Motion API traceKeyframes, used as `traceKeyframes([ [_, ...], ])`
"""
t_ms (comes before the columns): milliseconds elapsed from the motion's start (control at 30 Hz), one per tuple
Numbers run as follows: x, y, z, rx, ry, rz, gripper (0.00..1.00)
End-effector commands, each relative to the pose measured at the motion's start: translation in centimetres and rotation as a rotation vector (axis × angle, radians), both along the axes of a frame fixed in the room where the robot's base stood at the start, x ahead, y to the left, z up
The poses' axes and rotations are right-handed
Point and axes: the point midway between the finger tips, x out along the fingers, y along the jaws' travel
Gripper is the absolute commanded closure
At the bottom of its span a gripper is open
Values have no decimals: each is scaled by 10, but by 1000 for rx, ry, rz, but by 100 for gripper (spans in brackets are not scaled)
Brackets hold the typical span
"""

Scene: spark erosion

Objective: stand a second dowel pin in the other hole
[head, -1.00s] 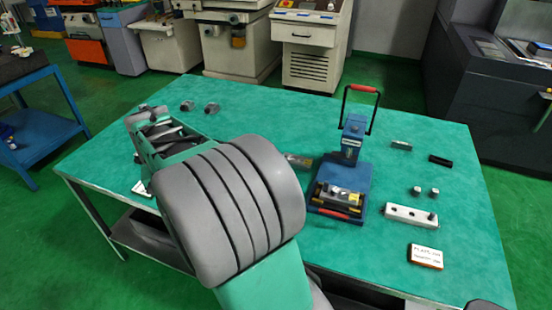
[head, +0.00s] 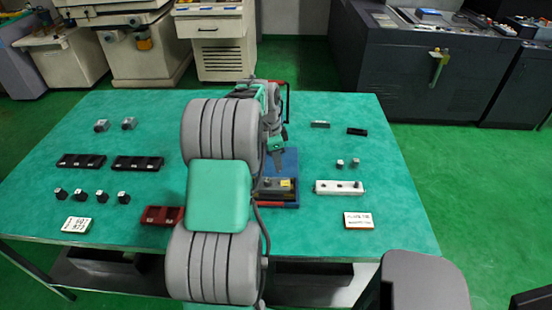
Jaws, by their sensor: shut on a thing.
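My gripper (head: 279,164) points down over the blue press (head: 291,163), above the grey metal block (head: 270,184) in the fixture at its front. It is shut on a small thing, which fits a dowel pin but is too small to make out. A gap seems to show between the fingers and the block. The block's holes, and any pin standing in one, cannot be told apart at this size. My arm hides the left side of the press and part of the table's middle.
Black trays (head: 81,160), several small black blocks (head: 60,194) and a red tray (head: 160,215) lie left.

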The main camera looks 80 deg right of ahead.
Motion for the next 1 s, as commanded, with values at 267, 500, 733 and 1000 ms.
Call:
traceKeyframes([
  [267, 1, 0, -15, 0, 0, 2, 100],
  [500, 1, 1, -35, 1, 1, 4, 100],
  [733, 1, 1, -54, 1, 0, 5, 100],
  [1000, 1, 0, -64, 0, 0, 5, 100],
])
